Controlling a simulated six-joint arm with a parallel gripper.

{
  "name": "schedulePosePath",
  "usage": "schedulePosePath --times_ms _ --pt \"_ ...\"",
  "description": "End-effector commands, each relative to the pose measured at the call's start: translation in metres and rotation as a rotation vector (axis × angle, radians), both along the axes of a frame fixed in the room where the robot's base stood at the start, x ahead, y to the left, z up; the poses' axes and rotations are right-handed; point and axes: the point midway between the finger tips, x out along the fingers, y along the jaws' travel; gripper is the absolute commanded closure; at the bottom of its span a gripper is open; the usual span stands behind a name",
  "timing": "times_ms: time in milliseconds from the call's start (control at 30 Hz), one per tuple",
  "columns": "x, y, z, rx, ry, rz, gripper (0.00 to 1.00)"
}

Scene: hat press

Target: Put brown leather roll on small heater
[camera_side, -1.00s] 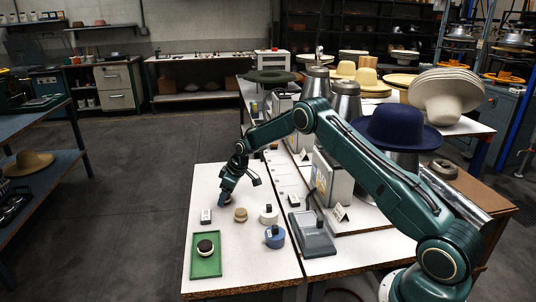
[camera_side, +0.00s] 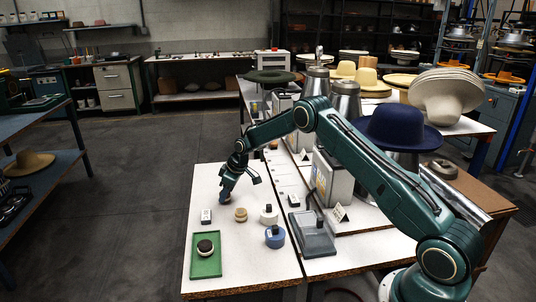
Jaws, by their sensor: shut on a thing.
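My gripper (camera_side: 225,197) is low over the far left part of the white worktop. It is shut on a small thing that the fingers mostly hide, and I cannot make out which. A round dark-brown piece with a paler lower edge (camera_side: 205,247) sits on a green tray (camera_side: 208,270) at the near left, apart from the gripper. I cannot tell whether it is the leather roll. A flat grey device (camera_side: 313,238) on the right half of the worktop may be the small heater; its details are too small to tell.
Between gripper and grey device stand a tan round stack (camera_side: 241,214), a white knobbed piece (camera_side: 268,216) and a blue knobbed pot (camera_side: 275,238). A small pale block (camera_side: 206,216) lies left of the stack. A grey box (camera_side: 333,180) and blue hat (camera_side: 397,128) stand behind.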

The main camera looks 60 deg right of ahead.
Motion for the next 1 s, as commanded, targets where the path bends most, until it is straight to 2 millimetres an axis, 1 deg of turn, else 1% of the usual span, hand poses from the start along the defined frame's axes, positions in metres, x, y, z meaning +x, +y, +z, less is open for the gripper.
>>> schedulePosePath --times_ms 167,267,367,800,1000 --pt "0.001 0.0 0.019 -0.001 -0.004 0.0 0.9" --pt "0.001 0.0 0.035 -0.001 -0.005 0.001 0.9" --pt "0.001 0.0 0.054 -0.002 -0.005 0.001 0.9" --pt "0.001 0.0 0.147 -0.002 -0.004 0.001 0.9" --pt "0.001 0.0 0.176 -0.001 -0.003 -0.001 0.9"
